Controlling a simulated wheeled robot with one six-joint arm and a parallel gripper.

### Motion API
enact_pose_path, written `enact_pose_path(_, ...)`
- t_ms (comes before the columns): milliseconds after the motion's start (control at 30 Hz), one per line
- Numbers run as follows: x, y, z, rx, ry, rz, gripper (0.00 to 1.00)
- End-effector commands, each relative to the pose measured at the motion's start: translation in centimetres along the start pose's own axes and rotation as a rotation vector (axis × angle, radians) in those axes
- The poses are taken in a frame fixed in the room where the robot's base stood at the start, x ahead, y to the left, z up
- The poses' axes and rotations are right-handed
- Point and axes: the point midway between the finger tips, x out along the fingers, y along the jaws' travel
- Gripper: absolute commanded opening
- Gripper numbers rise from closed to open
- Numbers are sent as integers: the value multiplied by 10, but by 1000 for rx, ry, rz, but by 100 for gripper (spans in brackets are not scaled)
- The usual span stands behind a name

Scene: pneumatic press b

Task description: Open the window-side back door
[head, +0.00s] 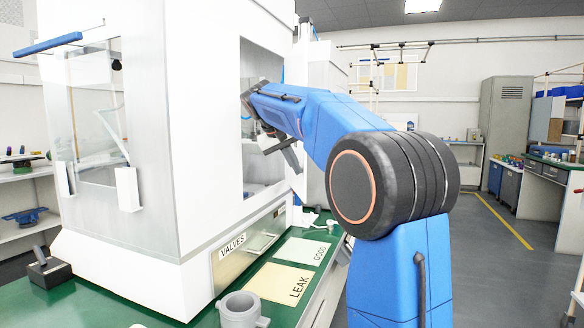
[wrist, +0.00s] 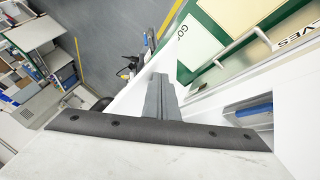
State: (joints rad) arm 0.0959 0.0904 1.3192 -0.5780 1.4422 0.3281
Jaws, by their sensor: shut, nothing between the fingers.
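The white press cabinet (head: 205,120) stands on a green bench at the left in the head view. Its left face has a clear window panel (head: 97,120) with a blue bar handle (head: 48,44) at its top. Its right face has a tall opening (head: 262,65). My gripper (head: 288,152) is at this opening, partly hidden by my arm. In the wrist view my gripper (wrist: 158,85) is shut and empty, beside white cabinet surfaces. A blue bar (wrist: 254,112) lies in a recess to its right. I cannot tell which panel is the window-side back door.
A grey cabinet (head: 506,125) stands far right. The floor (head: 478,240) at the right is clear.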

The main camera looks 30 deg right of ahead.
Motion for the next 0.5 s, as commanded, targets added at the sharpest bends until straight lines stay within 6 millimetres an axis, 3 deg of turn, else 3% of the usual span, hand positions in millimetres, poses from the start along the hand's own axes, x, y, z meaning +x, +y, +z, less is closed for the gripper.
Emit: enact_pose_path(500, 45, 85, -1, -199, 109, -106, 0)
